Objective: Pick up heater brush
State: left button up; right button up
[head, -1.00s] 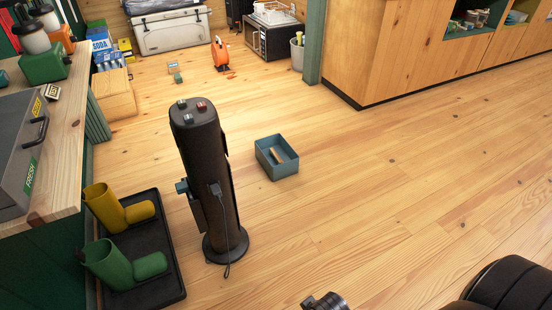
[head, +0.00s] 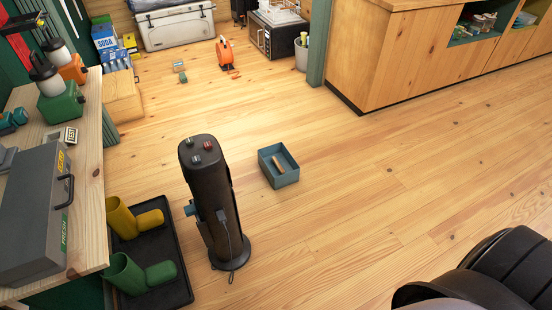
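I cannot clearly identify a heater brush. A small light-brown wooden piece (head: 279,164) lies in an open blue-grey box (head: 288,180) on the floor near the middle; it is too small to tell if it is a brush. A black upright cylinder (head: 211,205) with coloured knobs on top and a cord and plug on its side stands left of the box; I cannot tell if it is a heater. Neither gripper shows. A large dark rounded part at the bottom right appears to be my own arm.
A workbench (head: 88,170) with a grey toolbox (head: 35,215) runs along the left. A black tray (head: 178,285) holds yellow and green boots beside the cylinder. Wooden cabinets (head: 400,60) stand at the back right. The floor (head: 390,180) at centre right is clear.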

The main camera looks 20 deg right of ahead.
aim_at(279, 169)
jog(key=i+l, duration=0.3)
jog(key=i+l+u, duration=0.15)
jog(key=i+l, duration=0.4)
jog(key=l, duration=0.2)
jog(key=i+l+u, duration=0.1)
jog(key=i+l, duration=0.15)
jog(key=i+l+u, duration=0.1)
jog(key=i+l, duration=0.15)
jog(key=l, duration=0.25)
jog(key=i+l, duration=0.25)
jog(key=l, duration=0.15)
jog(key=i+l+u, duration=0.1)
jog(key=i+l, duration=0.15)
jog(key=l, duration=0.15)
